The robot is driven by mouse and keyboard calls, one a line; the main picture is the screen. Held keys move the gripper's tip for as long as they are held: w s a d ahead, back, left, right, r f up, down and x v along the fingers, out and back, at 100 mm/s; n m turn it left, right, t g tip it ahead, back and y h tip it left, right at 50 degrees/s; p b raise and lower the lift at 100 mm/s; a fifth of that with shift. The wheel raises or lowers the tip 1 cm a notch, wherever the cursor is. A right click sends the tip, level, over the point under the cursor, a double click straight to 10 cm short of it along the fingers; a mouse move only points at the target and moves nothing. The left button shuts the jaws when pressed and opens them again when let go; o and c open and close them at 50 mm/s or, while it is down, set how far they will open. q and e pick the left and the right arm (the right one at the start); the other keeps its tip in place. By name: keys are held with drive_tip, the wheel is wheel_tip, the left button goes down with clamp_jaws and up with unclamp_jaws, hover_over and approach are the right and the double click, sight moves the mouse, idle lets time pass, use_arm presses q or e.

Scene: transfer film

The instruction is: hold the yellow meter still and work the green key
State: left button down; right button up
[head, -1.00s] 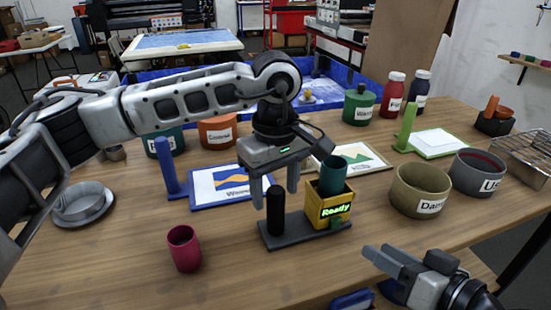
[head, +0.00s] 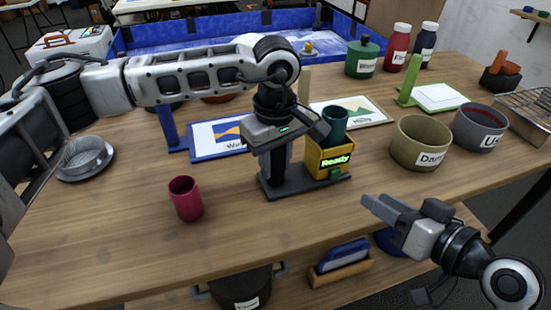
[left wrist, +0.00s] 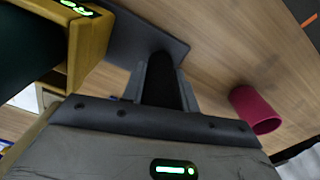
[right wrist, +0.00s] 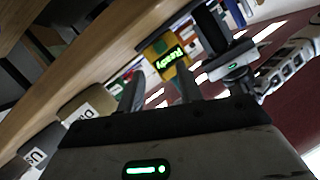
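The yellow meter (head: 330,160) stands on a dark base plate (head: 305,190) with its green "Ready" display lit and a teal cup (head: 334,122) in its top. The small green key (head: 337,173) is low on its front. My left gripper (head: 274,168) points down at the black post on the same plate; in the left wrist view its fingers close against both sides of the post (left wrist: 163,80). My right gripper (head: 385,208) is open and empty, right of and nearer than the meter; the meter also shows beyond its fingers in the right wrist view (right wrist: 163,60).
A crimson cup (head: 186,198) stands left of the plate. Tan (head: 420,143) and grey (head: 480,128) bowls stand to the right. The table front is clear; a lower shelf holds a dark pot (head: 240,288) and a blue item (head: 343,254).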

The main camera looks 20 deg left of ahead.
clamp_jaws()
idle(1.5)
